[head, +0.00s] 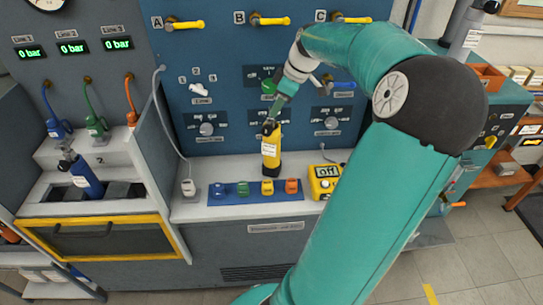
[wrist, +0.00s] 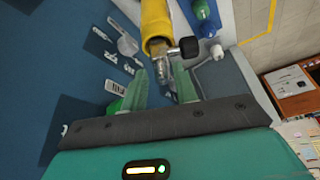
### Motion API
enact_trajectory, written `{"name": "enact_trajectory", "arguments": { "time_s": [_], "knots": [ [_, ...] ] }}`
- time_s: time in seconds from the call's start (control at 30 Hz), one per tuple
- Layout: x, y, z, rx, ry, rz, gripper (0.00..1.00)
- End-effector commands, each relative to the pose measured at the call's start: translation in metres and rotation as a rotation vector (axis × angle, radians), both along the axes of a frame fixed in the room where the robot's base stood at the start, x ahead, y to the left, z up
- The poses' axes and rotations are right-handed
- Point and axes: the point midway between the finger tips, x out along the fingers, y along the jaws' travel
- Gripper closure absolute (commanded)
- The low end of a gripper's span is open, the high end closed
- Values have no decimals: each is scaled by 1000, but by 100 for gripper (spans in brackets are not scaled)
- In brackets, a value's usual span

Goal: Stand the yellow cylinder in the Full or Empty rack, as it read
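The yellow cylinder (head: 271,158) stands upright on the grey bench in front of the blue panel, with a white label on its side. In the wrist view the yellow cylinder (wrist: 154,18) is at the top, with its metal valve and black knob (wrist: 189,47) towards me. My gripper (head: 271,124) is at the cylinder's top. In the wrist view its fingers (wrist: 162,75) are apart, with the valve between or just beyond their tips; I cannot tell if they touch it. I cannot make out a rack marked Full or Empty.
A blue cylinder (head: 86,180) leans in the left bay. A blue strip with coloured connectors (head: 255,197) lies before the yellow cylinder, and a yellow box reading "Off" (head: 324,182) is to its right. Three line displays (head: 72,47) read 0 bar. Yellow-handled valves (head: 270,20) line the panel top.

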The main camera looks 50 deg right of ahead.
Motion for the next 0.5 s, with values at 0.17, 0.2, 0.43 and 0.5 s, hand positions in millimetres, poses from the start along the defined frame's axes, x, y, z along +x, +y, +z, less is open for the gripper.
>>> {"name": "enact_trajectory", "arguments": {
  "time_s": [0.17, 0.2, 0.43, 0.5],
  "knots": [
    [7, 2, -16, 1, -1, 4, 71],
    [8, 2, -19, 1, -1, 4, 71],
    [20, 8, -48, 3, -1, 7, 71],
    [23, 10, -57, 3, 0, 7, 71]
  ]
}}
